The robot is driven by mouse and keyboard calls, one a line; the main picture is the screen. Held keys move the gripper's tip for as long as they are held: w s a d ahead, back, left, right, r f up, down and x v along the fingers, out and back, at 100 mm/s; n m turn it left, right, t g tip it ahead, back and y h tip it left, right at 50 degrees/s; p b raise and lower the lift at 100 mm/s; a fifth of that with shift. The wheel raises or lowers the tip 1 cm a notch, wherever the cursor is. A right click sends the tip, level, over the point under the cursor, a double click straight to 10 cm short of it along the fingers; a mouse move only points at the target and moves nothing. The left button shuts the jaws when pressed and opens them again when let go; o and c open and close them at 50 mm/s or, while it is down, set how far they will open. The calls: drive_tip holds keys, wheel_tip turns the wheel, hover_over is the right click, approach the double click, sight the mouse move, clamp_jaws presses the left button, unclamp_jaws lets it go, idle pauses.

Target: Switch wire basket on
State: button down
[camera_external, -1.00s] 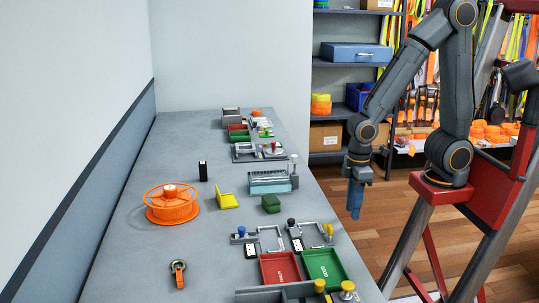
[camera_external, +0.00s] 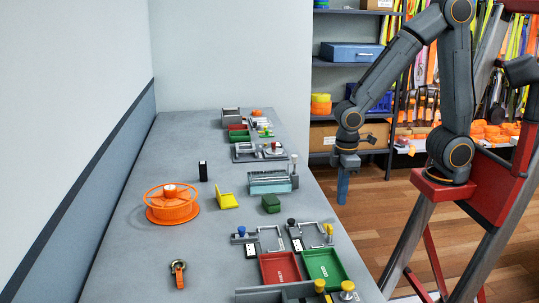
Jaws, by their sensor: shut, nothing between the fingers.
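My gripper (camera_external: 342,190) points down over the wooden floor, just right of the bench edge. It is shut and empty, apart from everything on the bench. A pale teal, see-through rack with thin upright bars (camera_external: 269,181) stands near the bench's right edge, left of my gripper. It may be the wire basket, but I cannot tell for sure. A small grey post (camera_external: 294,174) stands at its right end. No switch state can be read at this size.
On the bench (camera_external: 135,235) are an orange reel (camera_external: 171,205), a yellow bracket (camera_external: 228,201), a green block (camera_external: 271,204), a black upright block (camera_external: 203,171), and red (camera_external: 279,268) and green (camera_external: 323,265) trays. Shelves (camera_external: 350,92) stand behind. The bench's left side is mostly clear.

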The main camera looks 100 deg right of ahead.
drive_tip(key=w+d+r+p, duration=0.4)
drive_tip(key=w+d+r, duration=0.4)
drive_tip(key=d+r, duration=0.25)
wheel_tip(320, 180, up, 12)
drive_tip(key=p, duration=0.3)
hover_over(294, 156)
drive_tip(key=shift+d+f, duration=0.1)
drive_tip(key=shift+f, duration=0.05)
wheel_tip(294, 156, down, 14)
drive_tip(key=p, duration=0.3)
drive_tip(key=shift+f, duration=0.1)
